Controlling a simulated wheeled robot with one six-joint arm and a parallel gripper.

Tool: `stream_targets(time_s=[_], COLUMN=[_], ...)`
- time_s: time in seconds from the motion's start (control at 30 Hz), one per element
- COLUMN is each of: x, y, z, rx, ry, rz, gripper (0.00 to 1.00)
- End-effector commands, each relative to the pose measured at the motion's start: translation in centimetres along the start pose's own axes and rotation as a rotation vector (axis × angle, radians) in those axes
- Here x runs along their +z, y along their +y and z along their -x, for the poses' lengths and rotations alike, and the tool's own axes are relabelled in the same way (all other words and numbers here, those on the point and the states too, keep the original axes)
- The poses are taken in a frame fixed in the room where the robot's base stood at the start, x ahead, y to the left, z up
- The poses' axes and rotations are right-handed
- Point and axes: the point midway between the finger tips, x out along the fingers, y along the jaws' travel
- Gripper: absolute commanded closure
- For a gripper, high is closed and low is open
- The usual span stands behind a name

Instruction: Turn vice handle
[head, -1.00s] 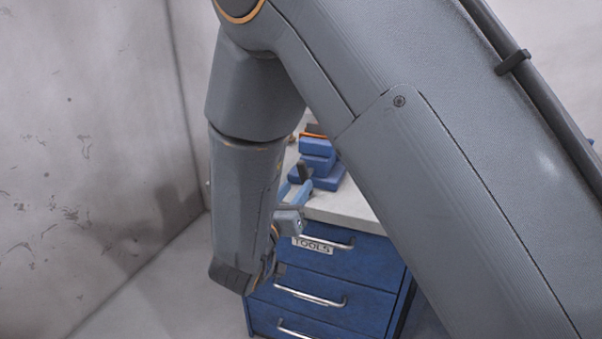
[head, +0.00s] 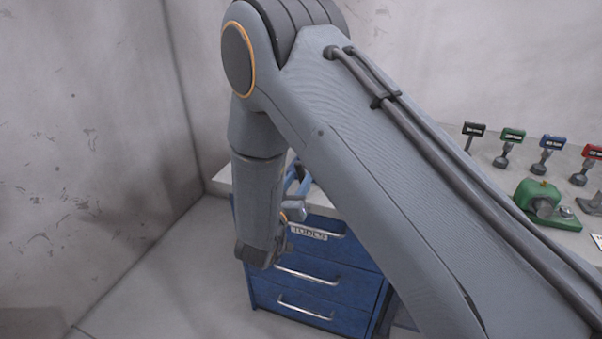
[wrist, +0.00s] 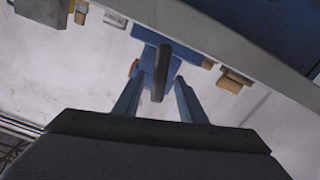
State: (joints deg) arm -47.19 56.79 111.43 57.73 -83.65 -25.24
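The blue vice (wrist: 172,50) shows in the wrist view, with a dark grey handle bar (wrist: 160,74) pointing toward my gripper. My gripper (wrist: 159,77) is open, one blue finger on each side of the handle bar. I cannot tell from this view whether the bar lies between the fingertips in depth; no contact is visible. In the head view my gripper (head: 299,176) is at the front edge of the bench, above the drawers, partly hidden by my arm.
A blue drawer cabinet (head: 338,289) labelled TOOLS stands under the bench top (head: 220,180). A green vice (head: 541,199) sits on the bench at right, below a row of stands with black, green, blue and red signs (head: 552,142). A wall is at left.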

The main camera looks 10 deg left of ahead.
Motion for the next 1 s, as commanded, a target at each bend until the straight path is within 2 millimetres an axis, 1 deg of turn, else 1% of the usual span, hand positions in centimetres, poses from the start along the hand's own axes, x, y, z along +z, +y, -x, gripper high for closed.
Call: stream_targets(time_s=[0.03, 0.1, 0.2, 0.33, 0.53, 0.57, 0.6, 0.77, 0.8, 1.0], x=[-0.1, -0.1, 0.0, 0.0, 0.0, 0.0, 0.0, 0.0, 0.0, 0.0], y=[0.2, 0.1, 0.1, 0.0, 0.0, 0.0, 0.0, 0.0, 0.0, 0.0], z=[-0.7, -1.5, -2.3, -2.8, -2.8, -2.8, -2.8, -2.8, -2.8, -2.8], rx=[0.003, 0.002, 0.001, 0.000, 0.000, 0.000, 0.000, 0.000, 0.000, -0.001], ry=[-0.001, 0.000, 0.000, 0.000, 0.000, 0.000, 0.000, 0.000, 0.000, 0.000], rz=[0.001, 0.001, 0.001, 0.000, 0.001, 0.001, 0.001, 0.001, 0.001, -0.009], gripper=[0.62, 0.62, 0.62, 0.62, 0.62, 0.64, 0.71, 0.98, 1.00, 1.00])
